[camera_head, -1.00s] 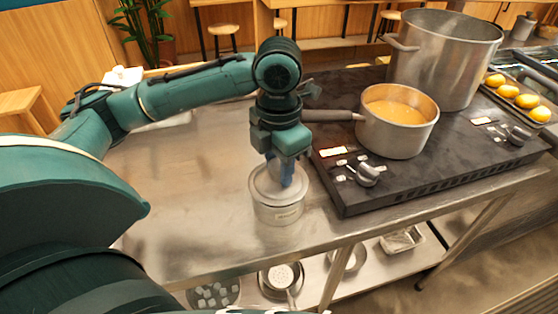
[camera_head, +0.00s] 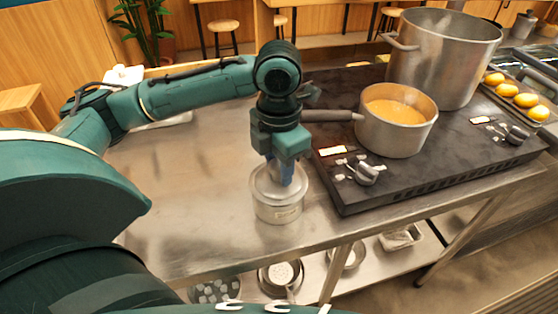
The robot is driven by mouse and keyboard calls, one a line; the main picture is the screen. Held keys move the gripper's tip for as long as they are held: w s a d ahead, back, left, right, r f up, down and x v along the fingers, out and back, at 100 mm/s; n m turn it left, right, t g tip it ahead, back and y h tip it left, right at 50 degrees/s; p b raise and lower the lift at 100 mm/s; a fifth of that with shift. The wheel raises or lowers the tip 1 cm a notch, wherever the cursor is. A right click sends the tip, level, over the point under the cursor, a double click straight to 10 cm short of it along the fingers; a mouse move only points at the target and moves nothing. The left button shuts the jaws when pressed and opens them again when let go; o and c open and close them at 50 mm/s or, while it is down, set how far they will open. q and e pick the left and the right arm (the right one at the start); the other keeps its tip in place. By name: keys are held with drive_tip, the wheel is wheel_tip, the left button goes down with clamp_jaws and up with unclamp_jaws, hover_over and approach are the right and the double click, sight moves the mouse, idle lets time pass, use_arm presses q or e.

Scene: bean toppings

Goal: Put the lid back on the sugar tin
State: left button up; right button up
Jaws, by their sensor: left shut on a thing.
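The sugar tin (camera_head: 278,210) is a round grey metal container with a small label, upright on the steel counter near its front edge. The round lid (camera_head: 262,184) is at the tin's top, and my left gripper (camera_head: 286,178) points straight down over it, shut on the lid. The gripper hides part of the lid, and I cannot tell whether the lid is fully seated on the rim. My right gripper does not show.
A black stove (camera_head: 440,155) stands right of the tin, with a saucepan of orange soup (camera_head: 398,135) and a tall pot (camera_head: 440,60). The saucepan's handle (camera_head: 330,115) reaches toward my left gripper. The steel counter (camera_head: 190,200) left of the tin is clear.

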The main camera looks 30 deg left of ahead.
use_arm(q)
drive_tip(key=shift+f+p, duration=0.3)
drive_tip(key=shift+p, duration=0.6)
idle(1.1)
drive_tip(key=o, duration=1.1)
drive_tip(key=shift+c, duration=0.2)
drive_tip(key=shift+o, duration=0.4)
drive_tip(key=o, duration=0.6)
drive_tip(key=shift+c, duration=0.2)
